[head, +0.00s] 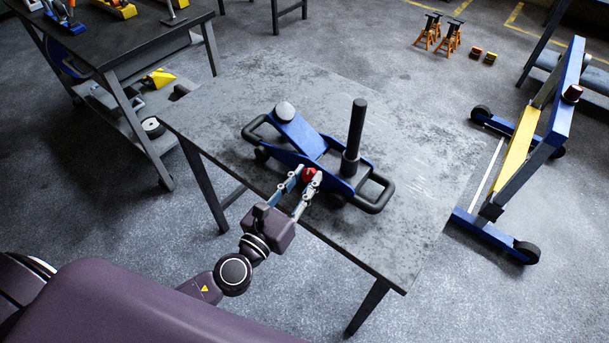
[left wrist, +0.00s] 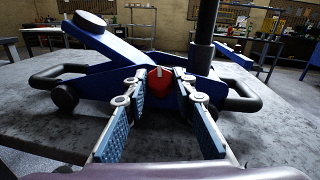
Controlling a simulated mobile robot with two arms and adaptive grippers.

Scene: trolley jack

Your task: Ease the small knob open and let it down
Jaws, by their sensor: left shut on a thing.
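The blue trolley jack (head: 335,183) stands on the grey table, with its lift arm (head: 301,137) raised at a slant and a round grey saddle (head: 285,111) on top. A black handle post (head: 356,130) stands upright at its right. The small red knob (head: 309,174) is on the jack's near side; it also shows in the left wrist view (left wrist: 160,82). My left gripper (head: 303,182) reaches in from the near side. Its fingertips are on either side of the knob, shut on it. My right gripper is not in view.
The table (head: 240,100) is bare around the jack. A blue and yellow hoist (head: 520,140) stands on the floor at right. Orange jack stands (head: 430,35) are at the back. A dark bench (head: 110,45) with tools stands at left.

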